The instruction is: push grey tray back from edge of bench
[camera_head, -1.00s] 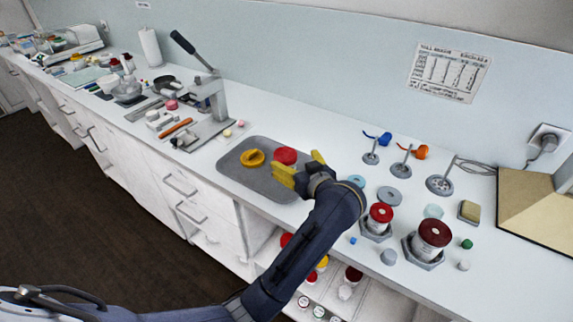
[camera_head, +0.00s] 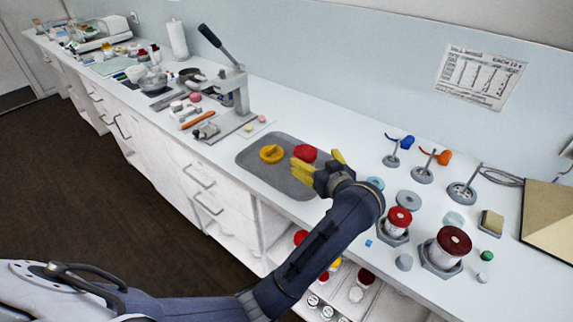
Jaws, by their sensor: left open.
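The grey tray (camera_head: 258,153) lies flat on the white bench, with its near side close to the front edge. A yellow ring-like piece (camera_head: 272,154) and a red round piece (camera_head: 305,153) sit in it. My left gripper (camera_head: 316,164) has yellow fingers and is open, at the right end of the tray. Its fingers overlap the tray's right part in the picture; I cannot tell whether they touch it. The gripper and wrist hide the tray's right end. My right gripper is not in view.
A lever press (camera_head: 235,95) stands left of the tray. To the right are red-topped jars (camera_head: 398,221) on grey bases, small stands with blue and orange scoops (camera_head: 443,157), and a sponge (camera_head: 491,222). Open shelves with jars lie below the bench edge.

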